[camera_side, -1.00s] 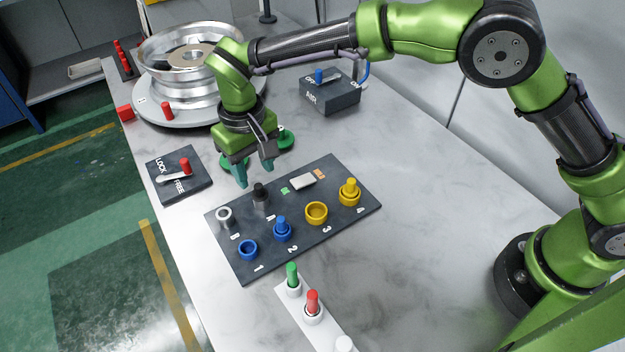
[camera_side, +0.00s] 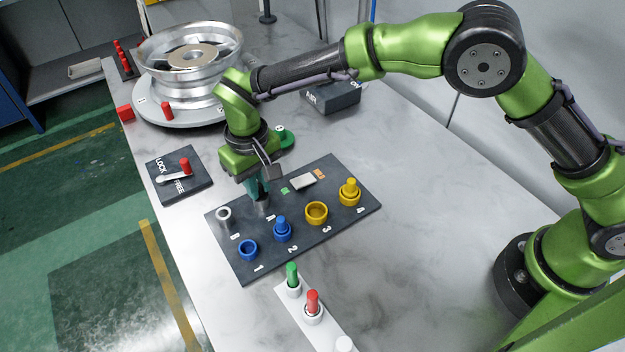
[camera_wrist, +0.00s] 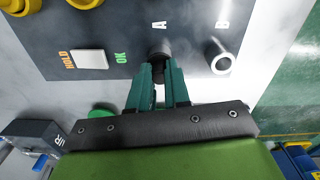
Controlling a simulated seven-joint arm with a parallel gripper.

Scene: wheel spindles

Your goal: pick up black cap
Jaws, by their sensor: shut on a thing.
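The black cap (camera_wrist: 158,58) is at the spot marked A on the dark panel (camera_side: 300,235). In the side view it is hidden by my fingers, and only its grey holder (camera_side: 262,207) shows below them. My gripper (camera_side: 258,188) is directly above that holder, pointing down. In the wrist view my gripper's teal fingers (camera_wrist: 158,82) are closed in on the cap from both sides. The cap still appears to be at its holder; whether it is raised at all I cannot tell.
An empty grey ring (camera_side: 224,214) is at B. Blue (camera_side: 282,229) and yellow (camera_side: 349,192) pieces stand on the panel nearby. The lock switch box (camera_side: 180,174) is left, the wheel (camera_side: 190,60) behind. The table right of the panel is clear.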

